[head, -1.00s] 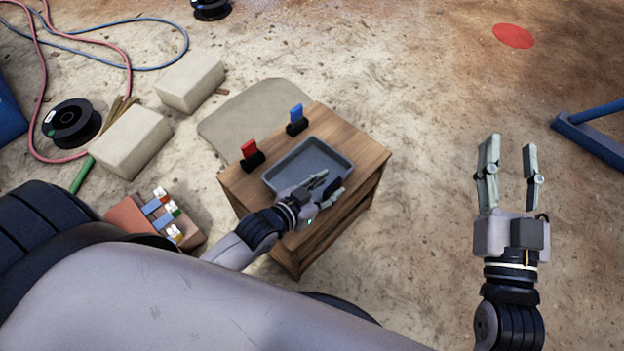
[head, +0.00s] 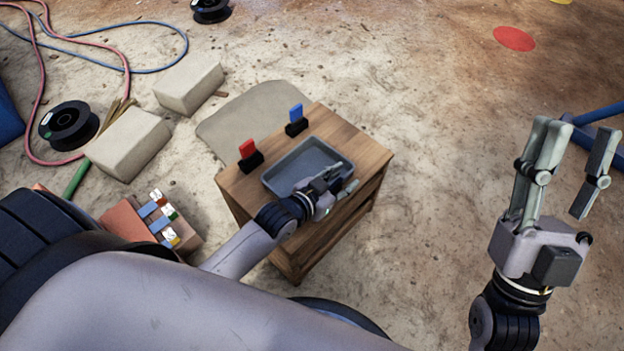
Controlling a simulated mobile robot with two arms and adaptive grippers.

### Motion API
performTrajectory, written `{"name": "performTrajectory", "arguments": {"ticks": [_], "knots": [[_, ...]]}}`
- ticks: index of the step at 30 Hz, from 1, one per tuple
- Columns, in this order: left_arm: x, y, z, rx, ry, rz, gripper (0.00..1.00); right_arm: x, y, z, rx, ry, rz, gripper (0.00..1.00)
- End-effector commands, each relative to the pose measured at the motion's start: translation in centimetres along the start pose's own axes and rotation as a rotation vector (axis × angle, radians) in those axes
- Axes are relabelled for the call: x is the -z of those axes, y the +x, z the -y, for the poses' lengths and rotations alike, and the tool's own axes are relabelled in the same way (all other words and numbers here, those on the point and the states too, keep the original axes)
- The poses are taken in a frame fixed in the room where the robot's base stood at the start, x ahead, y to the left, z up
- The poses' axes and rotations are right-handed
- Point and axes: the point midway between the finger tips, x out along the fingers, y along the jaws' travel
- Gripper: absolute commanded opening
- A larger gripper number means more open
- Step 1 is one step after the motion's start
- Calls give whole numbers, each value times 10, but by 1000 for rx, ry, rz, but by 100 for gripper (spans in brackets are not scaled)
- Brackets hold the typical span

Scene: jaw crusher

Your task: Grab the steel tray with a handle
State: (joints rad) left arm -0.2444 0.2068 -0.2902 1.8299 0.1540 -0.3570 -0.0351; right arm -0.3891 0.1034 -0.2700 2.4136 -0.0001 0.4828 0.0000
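The grey steel tray (head: 290,173) lies flat on top of a small wooden cabinet (head: 352,146). My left gripper (head: 340,180) is at the tray's near right edge, with its fingers pointing to the upper right. The fingers and hand cover that corner and the tray's handle, so I cannot tell whether they grip it or only lie over it. My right gripper (head: 572,165) is open and empty, well to the right of the cabinet and raised above the ground.
A red clip (head: 248,150) and a blue clip (head: 296,115) on black bases stand behind the tray. Pale blocks (head: 130,142), a black spool (head: 70,124) and hoses lie to the left. A blue frame (head: 600,118) is at right. Sandy ground between is clear.

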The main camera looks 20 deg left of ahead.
Motion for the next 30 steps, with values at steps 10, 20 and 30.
{"name": "performTrajectory", "arguments": {"ticks": [10, 20, 30], "knots": [[0, 0, 0, 0, 0, 0, 21, 0, 0, 0, 0, 0, 2, 40], [0, 0, 0, 0, 0, 0, 0, 0, 0, 0, 0, 0, 3, 40], [0, 0, 0, 0, -1, 0, 0, -1, 0, 0, 0, 0, 4, 40]]}}
